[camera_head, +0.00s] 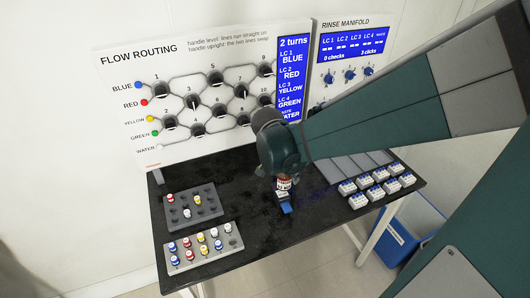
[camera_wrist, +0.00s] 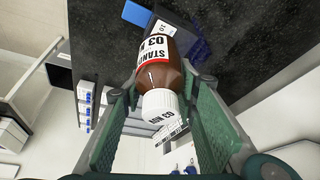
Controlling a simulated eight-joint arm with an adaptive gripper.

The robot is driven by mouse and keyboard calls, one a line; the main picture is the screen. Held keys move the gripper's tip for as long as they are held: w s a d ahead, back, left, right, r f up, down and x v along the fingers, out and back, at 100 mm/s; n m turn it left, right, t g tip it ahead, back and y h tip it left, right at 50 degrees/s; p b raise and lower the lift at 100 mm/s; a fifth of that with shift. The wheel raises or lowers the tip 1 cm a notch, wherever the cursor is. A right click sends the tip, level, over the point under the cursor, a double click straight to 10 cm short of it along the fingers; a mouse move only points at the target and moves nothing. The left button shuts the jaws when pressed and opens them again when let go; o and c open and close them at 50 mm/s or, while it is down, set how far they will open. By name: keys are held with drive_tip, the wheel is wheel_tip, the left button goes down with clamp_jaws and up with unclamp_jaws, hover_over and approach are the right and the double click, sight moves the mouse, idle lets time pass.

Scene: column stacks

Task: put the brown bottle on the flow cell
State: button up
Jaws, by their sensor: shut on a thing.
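The brown bottle (camera_head: 284,184) has a white cap and a white label with red and black print. It also shows in the wrist view (camera_wrist: 165,68), between the two green fingers. My gripper (camera_wrist: 155,92) is shut on it. In the head view the bottle hangs label-side down toward the table below my wrist. A small blue and dark block (camera_head: 286,207) with a pale label, which looks like the flow cell, lies just under and in front of the bottle. In the wrist view its blue part (camera_wrist: 138,13) shows beyond the bottle's base. I cannot tell whether they touch.
The black table (camera_head: 240,205) carries two grey racks (camera_head: 190,208) (camera_head: 205,250) of coloured-cap vials at left. Several white blocks (camera_head: 366,182) stand at right. The flow routing panel (camera_head: 195,95) stands behind. A blue bin (camera_head: 400,235) is on the floor.

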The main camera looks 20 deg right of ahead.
sight(280, 176)
drive_tip(key=shift+f+b, duration=0.35)
drive_tip(key=shift+f, duration=1.75)
drive_tip(key=shift+f, duration=0.15)
drive_tip(key=o, duration=1)
drive_tip(key=shift+r, duration=0.25)
drive_tip(key=shift+p+v, duration=0.9)
drive_tip(key=shift+v, duration=5.05)
drive_tip(key=shift+a, duration=0.1)
